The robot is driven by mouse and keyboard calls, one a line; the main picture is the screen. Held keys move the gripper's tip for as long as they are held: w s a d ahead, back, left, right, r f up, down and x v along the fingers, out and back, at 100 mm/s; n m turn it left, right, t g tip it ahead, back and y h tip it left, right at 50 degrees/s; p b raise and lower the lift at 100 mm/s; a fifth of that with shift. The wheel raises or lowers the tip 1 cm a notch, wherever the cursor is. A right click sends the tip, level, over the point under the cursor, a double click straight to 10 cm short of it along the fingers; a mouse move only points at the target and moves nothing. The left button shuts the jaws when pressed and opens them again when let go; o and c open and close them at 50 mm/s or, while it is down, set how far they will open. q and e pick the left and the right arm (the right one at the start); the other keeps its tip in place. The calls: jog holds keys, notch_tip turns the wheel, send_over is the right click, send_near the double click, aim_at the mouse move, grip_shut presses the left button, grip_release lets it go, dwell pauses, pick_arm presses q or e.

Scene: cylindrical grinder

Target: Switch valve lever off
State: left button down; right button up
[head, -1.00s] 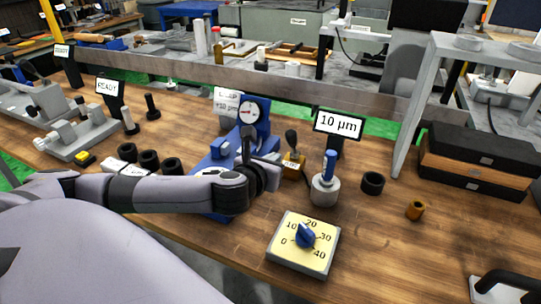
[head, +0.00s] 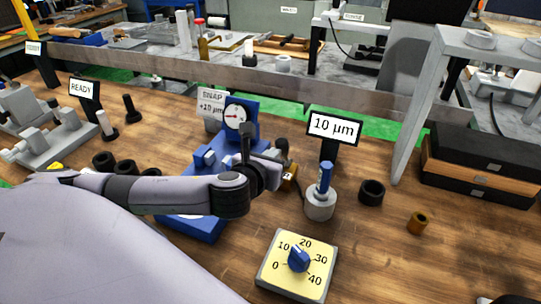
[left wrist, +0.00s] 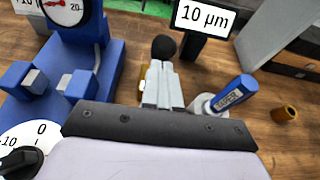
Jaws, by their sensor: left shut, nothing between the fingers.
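A small lever with a black knob (head: 282,146) stands on a brass block (head: 289,172) on the wooden bench, which I take to be the valve lever. My left gripper (head: 275,162) is shut and empty close beside it. In the left wrist view, the shut fingers (left wrist: 163,84) point at the black knob (left wrist: 163,47) and cover most of the lever and block below it. I cannot tell whether they touch. The lever stands nearly upright in the head view. My right gripper is not in view.
A blue gauge stand (head: 240,122) is left of the gripper. Right of it are a grey cylinder with a blue handle (head: 324,180), the 10 µm sign (head: 334,127) and a black ring (head: 371,193). A yellow dial box (head: 290,288) stands in front.

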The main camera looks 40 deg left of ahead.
pick_arm(q)
jog(key=shift+w+r, duration=0.1)
jog(key=shift+w, duration=0.1)
jog(key=shift+w+r, duration=0.1)
jog(key=shift+w, duration=0.05)
dwell(0.4)
